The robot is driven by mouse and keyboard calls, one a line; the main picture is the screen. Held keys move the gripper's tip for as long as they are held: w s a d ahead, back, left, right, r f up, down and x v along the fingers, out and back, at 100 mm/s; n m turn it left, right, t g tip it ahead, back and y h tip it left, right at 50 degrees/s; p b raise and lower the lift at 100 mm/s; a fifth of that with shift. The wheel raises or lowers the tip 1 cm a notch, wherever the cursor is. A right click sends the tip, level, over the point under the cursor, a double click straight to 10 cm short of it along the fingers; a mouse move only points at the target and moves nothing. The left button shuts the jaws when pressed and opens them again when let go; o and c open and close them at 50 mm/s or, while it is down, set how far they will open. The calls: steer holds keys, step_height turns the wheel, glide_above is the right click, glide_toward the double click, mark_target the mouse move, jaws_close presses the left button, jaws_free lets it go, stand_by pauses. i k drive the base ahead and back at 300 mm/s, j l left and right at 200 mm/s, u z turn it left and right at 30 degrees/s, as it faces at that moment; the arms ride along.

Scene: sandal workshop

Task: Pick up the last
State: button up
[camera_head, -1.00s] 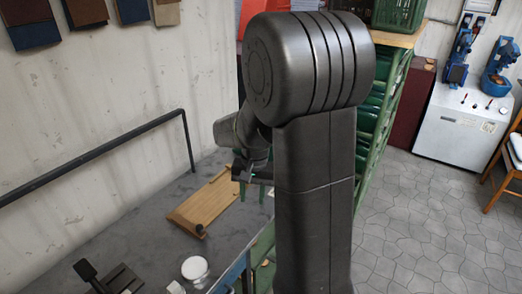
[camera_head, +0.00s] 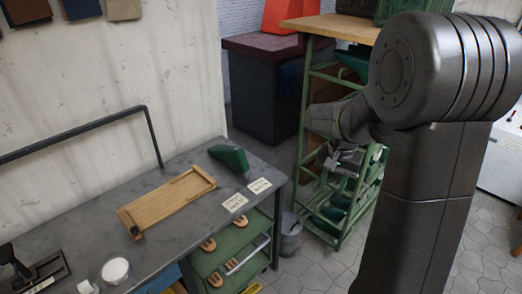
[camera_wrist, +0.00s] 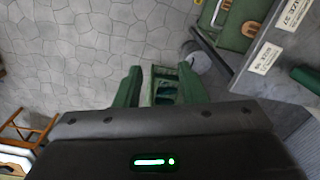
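A dark green last (camera_head: 229,157) lies on the grey workbench (camera_head: 180,232), at its far end beside a wooden board. Its edge also shows at the right border of the wrist view (camera_wrist: 306,78). My gripper (camera_head: 343,163) is in front of the green rack, to the right of the last and apart from it. In the wrist view two green fingers (camera_wrist: 158,68) stand apart, with parts of the rack seen between them. Nothing is held between them.
The wooden board (camera_head: 168,202) and two label cards (camera_head: 235,203) lie near the last. A white jar (camera_head: 115,270) stands nearer. The green rack (camera_head: 303,130) stands right of the bench, with a grey bin (camera_head: 291,238) between. Open floor lies in front.

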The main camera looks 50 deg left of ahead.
mark_target(236, 157)
steer(key=i+j+u, duration=0.1)
steer(key=i+u, duration=0.6)
steer(key=u, duration=0.15)
steer(key=i+l+u, duration=0.2)
steer(key=i+u, duration=0.25)
steer(key=i+j+u, duration=0.1)
steer(key=i+u, duration=0.35)
steer(key=i+l+u, duration=0.1)
steer(key=i+u, duration=0.3)
